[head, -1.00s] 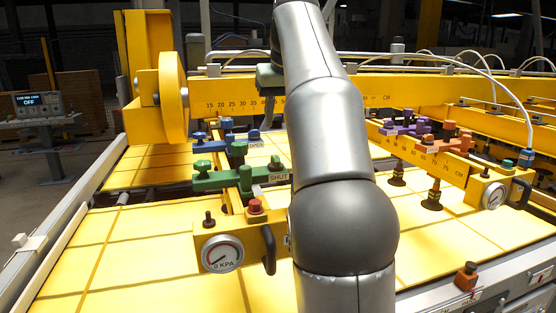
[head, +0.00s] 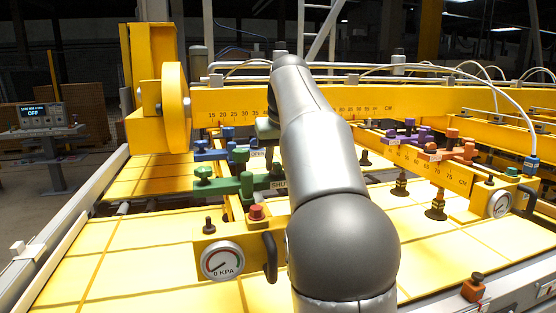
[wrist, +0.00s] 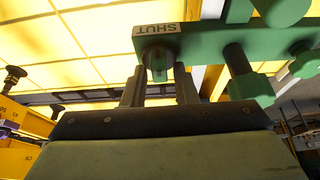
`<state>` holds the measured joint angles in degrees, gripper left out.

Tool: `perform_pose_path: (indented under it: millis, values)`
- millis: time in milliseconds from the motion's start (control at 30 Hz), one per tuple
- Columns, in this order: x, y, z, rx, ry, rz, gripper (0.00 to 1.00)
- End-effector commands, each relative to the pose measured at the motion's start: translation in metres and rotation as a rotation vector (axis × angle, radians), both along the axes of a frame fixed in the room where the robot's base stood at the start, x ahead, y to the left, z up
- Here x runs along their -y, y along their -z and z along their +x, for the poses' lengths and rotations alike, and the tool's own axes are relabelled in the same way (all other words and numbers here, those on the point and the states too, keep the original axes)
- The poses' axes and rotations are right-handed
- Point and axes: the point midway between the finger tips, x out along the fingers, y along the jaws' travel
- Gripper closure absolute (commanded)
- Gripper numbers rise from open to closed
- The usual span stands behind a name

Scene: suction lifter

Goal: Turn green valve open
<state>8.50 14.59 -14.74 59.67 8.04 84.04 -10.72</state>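The green valve (head: 228,185) is a bar with upright knobs on the yellow frame, left of my arm in the head view. A label reading SHUT (head: 279,184) is at its right end, partly hidden by my arm. In the wrist view the green valve (wrist: 215,42) crosses the upper right, with the SHUT label (wrist: 159,29) at its left end. My gripper (wrist: 159,80) has its two fingers apart. A short green post at the bar's labelled end shows between the fingertips, with gaps visible; contact cannot be told. In the head view my arm hides most of the gripper.
A blue valve (head: 215,150) lies just behind the green one. A red button (head: 256,213) and a pressure gauge (head: 222,260) reading near 0 KPA are in front. Purple (head: 408,138) and orange (head: 447,149) valves stand to the right. A yellow ruled beam (head: 225,101) runs behind.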

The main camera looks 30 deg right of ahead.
Motion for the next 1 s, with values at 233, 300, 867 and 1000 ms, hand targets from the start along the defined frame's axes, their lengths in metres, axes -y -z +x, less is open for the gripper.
perform_pose_path:
  millis: [233,300,867,1000]
  values:
    - [0.0,-0.0002,-0.0001,0.0,0.001,0.0,1.0]
    - [-0.0002,-0.0003,-0.0001,0.0,0.004,0.001,1.0]
    - [-0.0025,-0.0033,0.0007,-0.001,0.305,0.0,1.0]
    - [-0.0034,-0.0035,0.0015,-0.001,0.438,0.0,1.0]
